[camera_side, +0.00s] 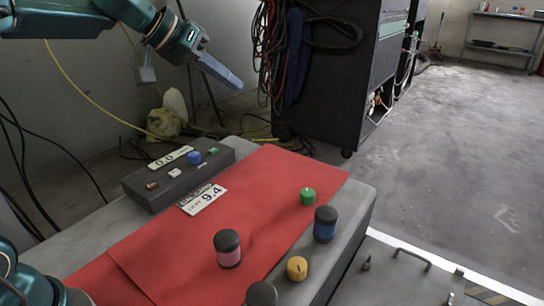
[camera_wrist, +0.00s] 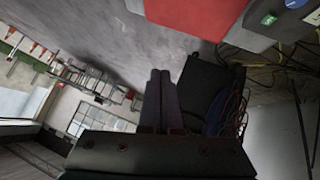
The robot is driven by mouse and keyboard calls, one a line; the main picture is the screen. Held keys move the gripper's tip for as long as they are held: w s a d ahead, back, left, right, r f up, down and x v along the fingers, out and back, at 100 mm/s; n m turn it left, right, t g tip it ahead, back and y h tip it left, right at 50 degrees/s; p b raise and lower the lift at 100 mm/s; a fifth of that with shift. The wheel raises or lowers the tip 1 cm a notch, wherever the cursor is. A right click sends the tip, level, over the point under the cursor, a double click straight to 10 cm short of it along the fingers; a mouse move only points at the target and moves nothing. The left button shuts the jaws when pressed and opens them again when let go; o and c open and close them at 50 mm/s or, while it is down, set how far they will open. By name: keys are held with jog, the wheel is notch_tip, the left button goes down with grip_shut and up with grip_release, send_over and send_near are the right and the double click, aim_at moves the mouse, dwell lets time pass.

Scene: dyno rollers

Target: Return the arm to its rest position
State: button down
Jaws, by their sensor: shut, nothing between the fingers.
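My gripper (camera_side: 220,72) is raised high above the far left end of the bench, shut with its fingers together and nothing between them. In the wrist view its two dark fingers (camera_wrist: 161,88) lie side by side, pointing up the picture. The bench (camera_side: 352,215) carries a red mat (camera_side: 180,245), well below and apart from the gripper. A corner of the mat also shows at the top of the wrist view (camera_wrist: 195,15).
A grey control box (camera_side: 165,188) sits at the back left. A dark cabinet (camera_side: 335,85) with hanging cables stands behind.

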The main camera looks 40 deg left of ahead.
jog(key=s+d+m, duration=0.2)
jog(key=s+d, duration=0.4)
jog(key=s, duration=0.4)
jog(key=s+a+f+g+y, duration=0.1)
jog(key=s+f, duration=0.4)
jog(key=s, duration=0.3)
jog(key=s+a+f+n+g+y, duration=0.1)
jog(key=s+f+g+y, duration=0.1)
jog(key=s+f, duration=0.3)
jog(key=s, duration=0.2)
jog(key=shift+s+f+y, duration=0.25)
jog(key=shift+s+y, duration=0.05)
jog(key=shift+s, duration=0.1)
